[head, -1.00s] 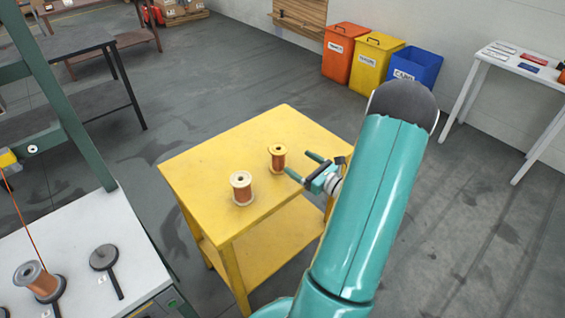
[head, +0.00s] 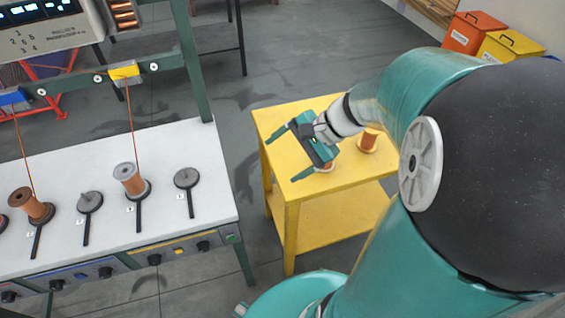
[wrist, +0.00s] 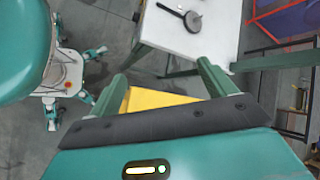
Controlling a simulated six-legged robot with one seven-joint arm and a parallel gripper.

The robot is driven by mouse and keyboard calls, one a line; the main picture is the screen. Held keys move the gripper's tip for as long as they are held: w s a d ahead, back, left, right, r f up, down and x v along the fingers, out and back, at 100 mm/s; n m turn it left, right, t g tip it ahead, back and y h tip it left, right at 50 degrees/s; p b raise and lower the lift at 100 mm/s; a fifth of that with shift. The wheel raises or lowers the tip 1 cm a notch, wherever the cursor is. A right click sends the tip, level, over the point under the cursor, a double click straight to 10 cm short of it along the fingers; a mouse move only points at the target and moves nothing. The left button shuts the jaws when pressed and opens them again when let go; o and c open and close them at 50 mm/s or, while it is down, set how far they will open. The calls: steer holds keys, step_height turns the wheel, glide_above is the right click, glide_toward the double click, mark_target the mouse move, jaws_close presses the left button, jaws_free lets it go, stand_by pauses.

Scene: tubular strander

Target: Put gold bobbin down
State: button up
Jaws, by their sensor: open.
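The gold bobbin (head: 367,141), wound with copper-coloured wire, stands on the yellow table (head: 268,118). My arm partly covers it. A second bobbin (head: 324,168) stands nearer on the same table, mostly hidden under my gripper. My gripper (head: 288,154) is open and empty above the table's left part, its fingers pointing left towards the white bench, apart from the gold bobbin. In the wrist view my gripper (wrist: 160,82) shows both fingers apart with nothing between them but a patch of the yellow table (wrist: 155,100) below.
The white bench (head: 110,232) at left carries several spindles, some empty, such as the dark one (head: 186,178), and some with bobbins, such as the grey-topped one (head: 130,177). A green upright (head: 190,65) rises at its back. A floor gap separates bench and table.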

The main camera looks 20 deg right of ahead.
steer(key=s+a+r+n+t+h, duration=0.2)
steer(key=s+a+r+n+h, duration=0.3)
steer(key=n, duration=0.7)
steer(key=s+r+h, duration=0.2)
steer(key=s+r, duration=0.1)
steer(key=shift+s+r+n+h, duration=0.15)
steer(key=shift+r+n+h, duration=0.2)
steer(key=shift+n+h, duration=0.05)
steer(key=shift+a, duration=0.1)
